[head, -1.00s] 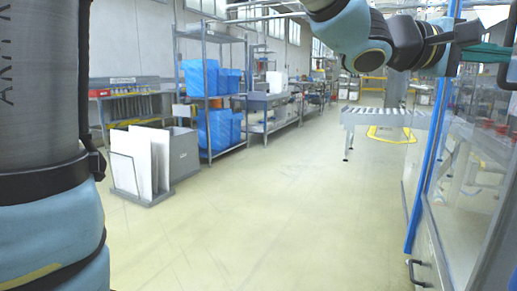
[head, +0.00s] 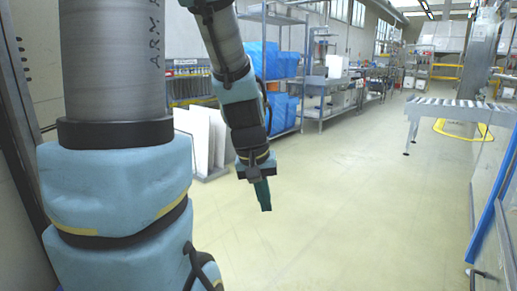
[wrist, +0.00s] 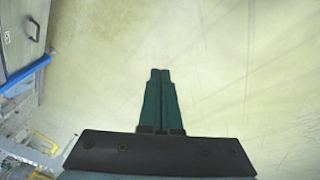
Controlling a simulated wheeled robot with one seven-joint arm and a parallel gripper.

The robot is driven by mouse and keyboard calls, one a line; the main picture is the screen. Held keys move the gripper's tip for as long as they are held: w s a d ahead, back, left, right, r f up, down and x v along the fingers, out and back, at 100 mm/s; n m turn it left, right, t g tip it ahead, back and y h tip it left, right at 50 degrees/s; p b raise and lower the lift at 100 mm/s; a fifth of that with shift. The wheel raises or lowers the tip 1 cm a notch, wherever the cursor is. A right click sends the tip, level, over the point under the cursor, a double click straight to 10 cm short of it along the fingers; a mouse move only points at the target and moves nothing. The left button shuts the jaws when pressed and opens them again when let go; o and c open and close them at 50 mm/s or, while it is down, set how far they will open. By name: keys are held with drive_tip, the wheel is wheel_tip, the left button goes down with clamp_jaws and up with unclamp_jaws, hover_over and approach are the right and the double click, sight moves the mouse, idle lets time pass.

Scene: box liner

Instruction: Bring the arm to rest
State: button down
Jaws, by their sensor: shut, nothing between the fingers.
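My gripper (head: 264,208) hangs at the end of my arm in the head view, pointing down over open floor. Its green fingers are pressed together with nothing between them. In the wrist view my gripper (wrist: 160,72) also shows its two fingers side by side and closed, above bare floor. My arm hangs down near the picture's middle, in front of the white panels.
White panels (head: 198,138) stand in a rack behind my arm. A roller conveyor (head: 462,108) and a blue-edged cabinet (head: 490,225) are at right. The middle floor (head: 340,210) is clear.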

drive_tip(key=s+a+f+y+p, duration=0.1)
drive_tip(key=s+a+y, duration=0.1)
drive_tip(key=a, duration=0.7)
wheel_tip(320, 180, up, 23)
drive_tip(key=p, duration=2.3)
drive_tip(key=shift+w+d, duration=0.25)
